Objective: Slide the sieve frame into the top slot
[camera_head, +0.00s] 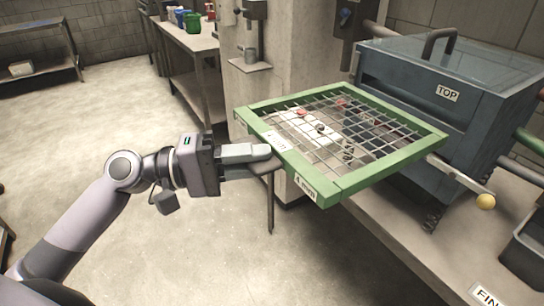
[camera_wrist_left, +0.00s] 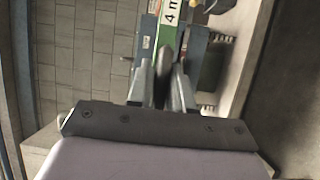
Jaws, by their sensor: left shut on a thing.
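The sieve frame (camera_head: 395,168) is a green square rim with a wire mesh and a "4 mm" label on its near side. It is held out roughly level, left of and in front of a blue-grey box (camera_head: 470,125) marked "TOP". My left gripper (camera_head: 268,153) is shut on the rim's left side. In the left wrist view my fingers (camera_wrist_left: 165,85) close on the rim, and its green edge and label (camera_wrist_left: 169,18) show beyond them. The frame's far edge lies close to the box front. My right gripper is not in view.
The box stands on a grey bench (camera_head: 400,245), with a yellow-knobbed lever (camera_head: 486,202) at its lower front. A dark bin (camera_head: 527,250) and a "FIN" label (camera_head: 487,297) are at the right. Small red and dark pieces show at the mesh. Floor at left is open.

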